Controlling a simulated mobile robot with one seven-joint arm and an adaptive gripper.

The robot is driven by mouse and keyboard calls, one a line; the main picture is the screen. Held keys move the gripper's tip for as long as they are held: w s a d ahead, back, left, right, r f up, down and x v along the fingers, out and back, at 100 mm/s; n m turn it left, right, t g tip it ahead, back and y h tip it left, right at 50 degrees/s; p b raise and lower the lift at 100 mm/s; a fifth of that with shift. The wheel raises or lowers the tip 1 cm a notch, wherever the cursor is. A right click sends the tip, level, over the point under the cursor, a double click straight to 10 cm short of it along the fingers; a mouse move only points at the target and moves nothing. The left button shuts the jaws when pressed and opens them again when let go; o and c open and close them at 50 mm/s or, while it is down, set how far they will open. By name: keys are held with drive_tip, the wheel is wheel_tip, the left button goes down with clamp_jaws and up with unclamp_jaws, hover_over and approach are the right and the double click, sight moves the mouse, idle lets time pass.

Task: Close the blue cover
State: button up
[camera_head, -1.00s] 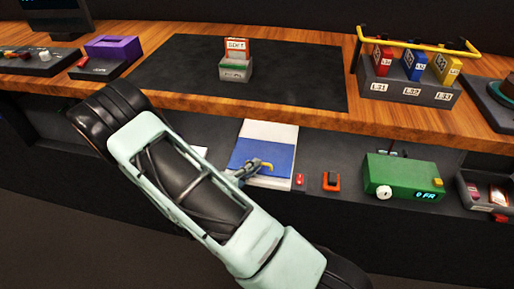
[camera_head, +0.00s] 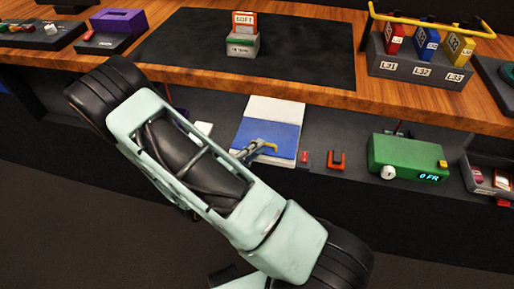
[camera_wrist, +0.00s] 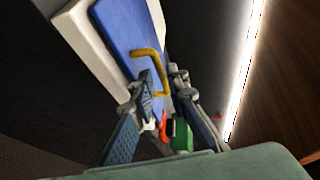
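The blue cover (camera_head: 268,134) is a flat panel on a white case (camera_head: 275,108) on the lower shelf. A strip of the white case shows bare behind it. In the wrist view the blue cover (camera_wrist: 128,35) lies along the white case (camera_wrist: 85,35). A yellow bar handle (camera_wrist: 152,62) stands out from the cover. My gripper (camera_wrist: 158,82) looks partly open, its fingertips apart, with the handle's lower end at or between them. I cannot tell whether they touch it. In the head view my gripper (camera_head: 256,150) is over the cover's near right part, partly hidden by my arm.
A green device (camera_head: 408,155) with a white knob and an orange-red bracket (camera_head: 337,160) stand right of the case. The wooden counter (camera_head: 300,92) overhangs behind, holding labelled red, blue and yellow blocks (camera_head: 428,45) under a yellow bar. Dark shelf surface lies between.

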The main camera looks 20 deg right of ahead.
drive_tip(key=v, duration=1.1)
drive_tip(key=shift+s+a, duration=0.2)
drive_tip(key=shift+a, duration=0.15)
